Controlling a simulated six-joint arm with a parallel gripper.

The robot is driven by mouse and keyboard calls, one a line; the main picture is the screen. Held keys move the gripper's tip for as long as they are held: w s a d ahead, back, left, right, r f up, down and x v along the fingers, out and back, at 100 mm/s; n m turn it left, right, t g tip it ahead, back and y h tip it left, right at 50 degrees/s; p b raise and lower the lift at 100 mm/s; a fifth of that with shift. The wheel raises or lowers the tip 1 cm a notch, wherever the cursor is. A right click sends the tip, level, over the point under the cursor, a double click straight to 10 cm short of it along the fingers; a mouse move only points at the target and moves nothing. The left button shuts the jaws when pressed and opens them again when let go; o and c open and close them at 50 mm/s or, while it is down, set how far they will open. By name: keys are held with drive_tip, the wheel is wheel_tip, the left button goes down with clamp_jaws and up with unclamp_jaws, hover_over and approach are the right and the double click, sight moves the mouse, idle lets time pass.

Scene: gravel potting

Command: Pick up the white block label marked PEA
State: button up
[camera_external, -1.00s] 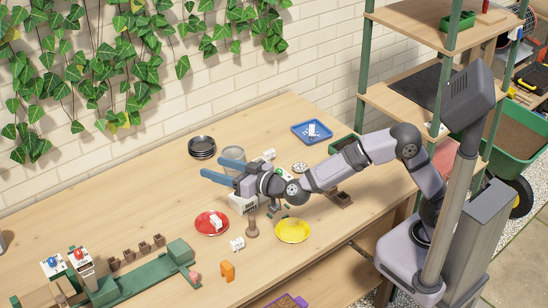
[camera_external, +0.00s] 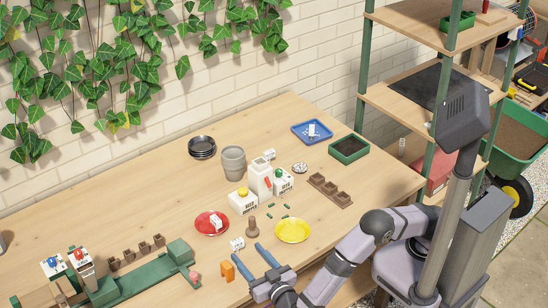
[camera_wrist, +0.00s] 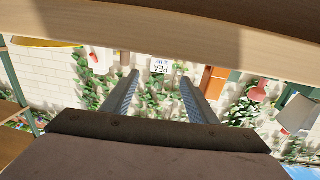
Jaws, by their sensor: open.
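The white block label marked PEA (camera_wrist: 160,65) shows ahead of my fingers in the wrist view, its lettering upside down. A small white block (camera_external: 237,244) stands on the table in the external view, left of the yellow dish; it appears to be the same label, though its text is too small to read there. My gripper (camera_external: 246,252) is open and empty, low at the table's front, its two blue fingers pointing toward the label. In the wrist view the fingers (camera_wrist: 158,84) lie on either side of the label's line, with the label beyond the tips.
An orange block (camera_external: 227,271) stands close to the left finger. A brown stamp-like object (camera_external: 252,227) and the yellow dish (camera_external: 292,230) are near. A red dish (camera_external: 211,223) holds another white block. The table's left middle is clear.

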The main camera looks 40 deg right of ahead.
sight(239, 245)
drive_tip(key=shift+f, duration=0.45)
drive_tip(key=shift+w+d+r+p, duration=0.15)
drive_tip(key=shift+w+p, duration=0.15)
drive_tip(key=shift+w, duration=1.55)
drive_tip(key=shift+w+d+r+p, duration=0.15)
drive_tip(key=shift+w+p, duration=0.15)
drive_tip(key=shift+w, duration=1.55)
drive_tip(key=shift+f, duration=0.1)
drive_tip(key=c, duration=1.1)
